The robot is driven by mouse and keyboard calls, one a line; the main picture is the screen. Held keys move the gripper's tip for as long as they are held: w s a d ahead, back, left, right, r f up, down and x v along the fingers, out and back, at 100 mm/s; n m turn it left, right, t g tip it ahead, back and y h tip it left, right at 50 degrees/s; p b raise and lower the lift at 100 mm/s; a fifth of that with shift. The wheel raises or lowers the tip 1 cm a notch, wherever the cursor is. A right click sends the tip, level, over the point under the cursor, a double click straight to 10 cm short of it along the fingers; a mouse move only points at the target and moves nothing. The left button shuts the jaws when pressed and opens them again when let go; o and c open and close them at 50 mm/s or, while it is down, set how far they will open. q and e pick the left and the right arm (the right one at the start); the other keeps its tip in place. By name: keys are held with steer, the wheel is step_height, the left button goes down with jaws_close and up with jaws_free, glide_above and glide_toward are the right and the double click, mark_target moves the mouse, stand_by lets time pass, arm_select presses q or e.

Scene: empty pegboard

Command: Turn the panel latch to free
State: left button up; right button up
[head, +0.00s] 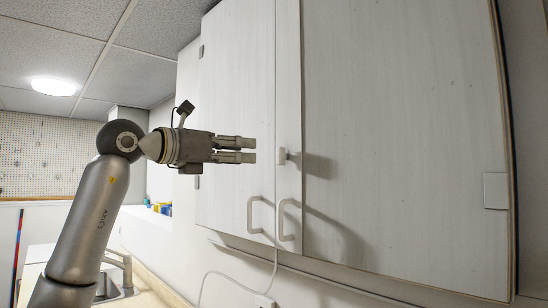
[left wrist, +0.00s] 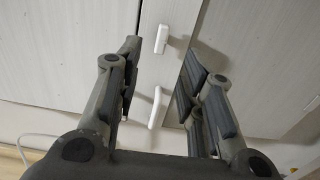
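The panel latch is a small white turn piece (head: 282,156) on the strip between the two cabinet doors. It looks upright, its long side along the strip. In the left wrist view the latch (left wrist: 162,39) shows beyond and between the fingertips. My left gripper (head: 254,150) is open and empty, pointing at the cabinet, just left of the latch and apart from it in the head view. Its two fingers also show spread in the left wrist view (left wrist: 160,70). My right gripper is not in view.
The white cabinet has a left door (head: 235,110) and a wide right door (head: 400,120). Two white loop handles, left (head: 251,214) and right (head: 281,220), stick out below the latch. A white cord hangs below them. A sink counter and pegboard (head: 45,150) lie at the left.

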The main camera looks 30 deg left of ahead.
mark_target(278, 154)
arm_select(q)
steer(key=p+x, duration=0.3)
steer(key=x, duration=0.6)
steer(key=shift+w+d+r+p, duration=0.1)
steer(key=shift+w+d+p, duration=0.2)
steer(key=shift+w+p, duration=0.1)
steer(key=shift+w+d, duration=0.15)
steer(key=shift+w, duration=0.15)
steer(key=shift+c, duration=0.2)
jaws_close()
